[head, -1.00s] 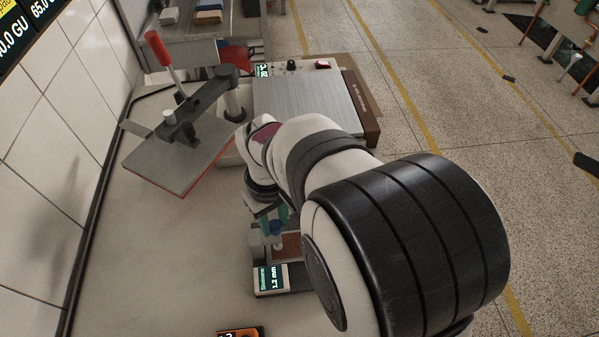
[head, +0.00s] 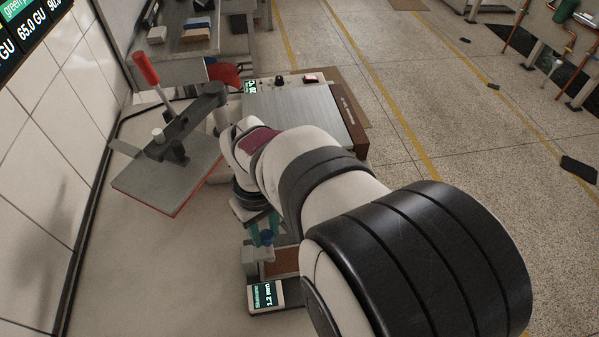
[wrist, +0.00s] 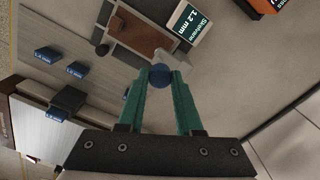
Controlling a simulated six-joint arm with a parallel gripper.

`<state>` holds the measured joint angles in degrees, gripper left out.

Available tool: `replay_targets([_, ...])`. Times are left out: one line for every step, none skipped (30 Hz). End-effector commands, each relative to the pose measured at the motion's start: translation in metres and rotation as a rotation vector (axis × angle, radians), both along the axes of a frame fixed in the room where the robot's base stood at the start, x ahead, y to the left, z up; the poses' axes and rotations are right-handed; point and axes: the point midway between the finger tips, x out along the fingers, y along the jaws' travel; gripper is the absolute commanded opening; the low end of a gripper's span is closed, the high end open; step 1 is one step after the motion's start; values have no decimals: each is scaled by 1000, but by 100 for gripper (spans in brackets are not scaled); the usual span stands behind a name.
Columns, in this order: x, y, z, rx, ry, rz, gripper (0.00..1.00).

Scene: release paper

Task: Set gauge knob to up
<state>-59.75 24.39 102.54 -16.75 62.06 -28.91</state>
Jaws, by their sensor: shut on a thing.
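The gauge (head: 266,296) stands on the bench in the lower middle of the head view, with a lit display reading 1.2 mm. The display also shows in the wrist view (wrist: 189,20). Its blue round knob (wrist: 159,77) sits between the green fingertips of my gripper (wrist: 160,82), which are shut on it. In the head view the knob (head: 267,237) is small and partly covered by the fingers. A brown sample plate (wrist: 137,27) lies beside the display. The exact turn of the knob cannot be told.
A lever press with a red handle (head: 145,69) stands at the left by the tiled wall. A hot plate (head: 300,110) with a dark dial lies beyond my arm. Blue-labelled blocks (wrist: 47,57) lie near the gauge. Bare bench (head: 150,260) is left of the gauge.

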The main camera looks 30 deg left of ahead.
Motion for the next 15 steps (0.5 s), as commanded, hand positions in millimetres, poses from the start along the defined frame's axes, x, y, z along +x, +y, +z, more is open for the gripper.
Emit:
replay_targets([0, 0, 0, 0, 0, 0, 0])
replay_targets([0, 0, 0, 0, 0, 0, 0])
replay_targets([0, 0, 0, -1, 0, 0, 0])
replay_targets([0, 0, 0, -1, 0, 0, 39])
replay_targets([0, 0, -1, -1, 0, 0, 45])
replay_targets([0, 0, -1, -1, 0, 0, 52])
replay_targets([0, 0, -1, -1, 0, 0, 57])
replay_targets([0, 0, -1, -1, 0, 0, 63])
replay_targets([0, 0, -1, -1, 0, 0, 64])
replay_targets([0, 0, -1, -1, 0, 0, 64])
replay_targets([0, 0, -1, -1, 0, 0, 64])
replay_targets([0, 0, -1, -1, 0, 0, 64])
replay_targets([0, 0, -1, -1, 0, 0, 64])
replay_targets([0, 0, -1, -1, 0, 0, 64])
replay_targets([0, 0, -1, -1, 0, 0, 64])
